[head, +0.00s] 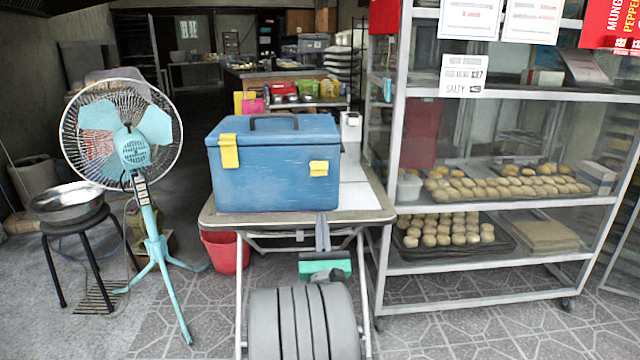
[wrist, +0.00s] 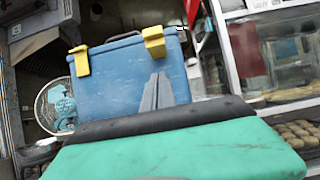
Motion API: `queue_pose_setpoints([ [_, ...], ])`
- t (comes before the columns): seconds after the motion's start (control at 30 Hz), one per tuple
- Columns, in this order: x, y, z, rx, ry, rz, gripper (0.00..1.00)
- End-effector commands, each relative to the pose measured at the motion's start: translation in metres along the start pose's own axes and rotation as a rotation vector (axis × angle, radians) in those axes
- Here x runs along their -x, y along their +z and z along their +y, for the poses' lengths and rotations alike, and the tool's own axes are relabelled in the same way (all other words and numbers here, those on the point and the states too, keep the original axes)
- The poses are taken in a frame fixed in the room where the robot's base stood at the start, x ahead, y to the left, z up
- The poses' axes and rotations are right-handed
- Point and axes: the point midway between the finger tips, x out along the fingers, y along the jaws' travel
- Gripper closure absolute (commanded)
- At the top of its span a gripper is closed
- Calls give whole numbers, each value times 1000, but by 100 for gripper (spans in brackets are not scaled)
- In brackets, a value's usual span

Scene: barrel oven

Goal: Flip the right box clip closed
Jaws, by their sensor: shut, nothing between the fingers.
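A blue box (head: 275,180) with a dark handle stands on a small table. Its left yellow clip (head: 229,151) lies upright across the lid seam. Its right yellow clip (head: 319,168) sits lower, below the seam, and looks short and tipped outward, so it appears open. Both the right clip (wrist: 154,42) and the left clip (wrist: 81,61) show in the wrist view. My gripper (head: 322,218) is shut and empty, its grey fingers pointing up at the table's front edge, below the right clip and apart from it. In the wrist view the fingers (wrist: 157,80) overlap the box front.
The table (head: 290,218) has a narrow bare edge in front of the box. A glass shelf rack (head: 480,205) with bread trays stands close at the right. A fan (head: 133,150) and a stool with a metal bowl (head: 66,203) stand at the left. A red bucket (head: 224,251) is beneath.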

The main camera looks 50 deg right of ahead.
Motion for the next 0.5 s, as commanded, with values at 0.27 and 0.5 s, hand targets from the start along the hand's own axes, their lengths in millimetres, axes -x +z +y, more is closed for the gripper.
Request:
queue_pose_setpoints([
  [0.27,-50,4,0,0,-1,3,100],
  [0.5,-78,27,0,-2,0,2,100],
])
